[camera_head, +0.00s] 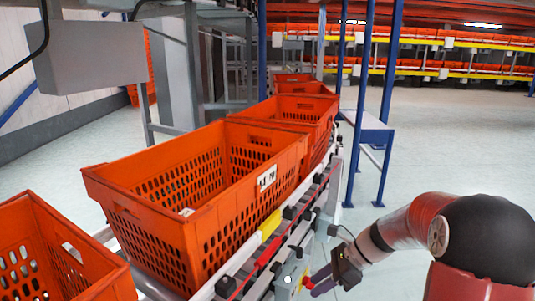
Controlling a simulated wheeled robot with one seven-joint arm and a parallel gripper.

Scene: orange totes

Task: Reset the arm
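My arm reaches in from the lower right, and my gripper (314,285) is at its end, low in the picture beside the conveyor's side rail. One purple finger shows, pointing left toward a small red and yellow part (305,281) on the rail side. I cannot tell whether it touches that part. The second finger is not clear, so the gap between the fingers cannot be judged. Nothing held can be made out.
An orange tote (270,203) sits on the conveyor, with another tote (60,290) at the lower left and several behind. The conveyor rail (285,222) runs beside my gripper. The right-hand floor (460,140) is clear.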

